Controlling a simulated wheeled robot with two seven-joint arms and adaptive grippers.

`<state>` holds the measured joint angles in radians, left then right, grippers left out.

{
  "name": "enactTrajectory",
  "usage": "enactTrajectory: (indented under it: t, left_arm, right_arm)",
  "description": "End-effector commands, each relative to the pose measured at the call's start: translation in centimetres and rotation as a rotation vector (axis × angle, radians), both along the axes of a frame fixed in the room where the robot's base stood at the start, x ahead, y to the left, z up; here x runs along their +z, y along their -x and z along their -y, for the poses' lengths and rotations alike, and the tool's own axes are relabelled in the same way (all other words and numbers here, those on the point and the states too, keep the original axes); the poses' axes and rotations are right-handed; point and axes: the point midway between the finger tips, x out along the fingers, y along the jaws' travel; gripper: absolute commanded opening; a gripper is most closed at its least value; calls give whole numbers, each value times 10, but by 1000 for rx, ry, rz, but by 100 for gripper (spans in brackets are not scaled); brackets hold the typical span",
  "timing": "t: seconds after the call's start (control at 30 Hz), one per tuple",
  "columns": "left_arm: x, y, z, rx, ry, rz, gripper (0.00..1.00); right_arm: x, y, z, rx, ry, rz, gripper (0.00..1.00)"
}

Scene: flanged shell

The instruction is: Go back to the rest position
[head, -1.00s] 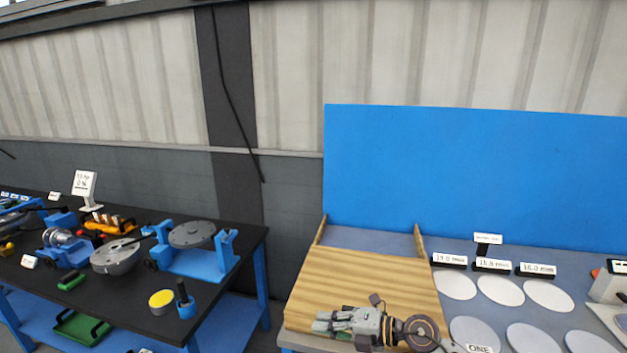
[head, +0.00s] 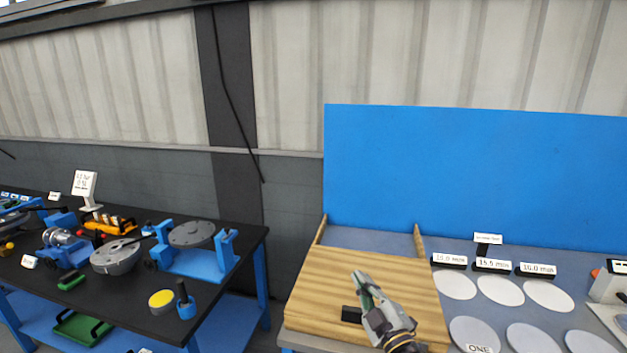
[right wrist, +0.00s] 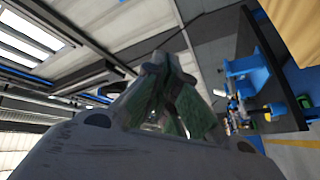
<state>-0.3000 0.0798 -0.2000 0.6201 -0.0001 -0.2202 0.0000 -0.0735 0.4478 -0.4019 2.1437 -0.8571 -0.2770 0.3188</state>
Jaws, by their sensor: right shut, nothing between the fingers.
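My right gripper (head: 366,286) is in the head view, over the front part of the wooden board on the right table. Its fingers point up and a little left in the picture, and it holds nothing. In the right wrist view its green-padded fingers (right wrist: 168,88) are together, with the roof and wall behind them. My left gripper is in neither view.
The wooden board (head: 330,268) lies on the right table, before a blue panel (head: 470,175). White discs (head: 475,334) and size labels (head: 492,265) are to its right. A black table (head: 110,300) with blue fixtures (head: 200,262) stands left, across a gap.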

Motion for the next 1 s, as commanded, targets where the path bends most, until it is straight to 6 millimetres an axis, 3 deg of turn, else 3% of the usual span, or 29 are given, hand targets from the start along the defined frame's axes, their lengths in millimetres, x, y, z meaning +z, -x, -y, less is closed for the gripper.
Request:
enactTrajectory:
  t: [0.27,0.47,0.77,1.0]
  left_arm:
    - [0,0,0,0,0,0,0]
    - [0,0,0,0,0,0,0]
    - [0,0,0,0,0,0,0]
    - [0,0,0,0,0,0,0]
  right_arm:
    - [-39,10,50,-214,-162,-227,0]
    - [-79,30,80,-348,-254,-419,0]
    - [-143,82,107,-506,-357,-745,0]
    - [-189,141,114,-588,-411,-1027,0]
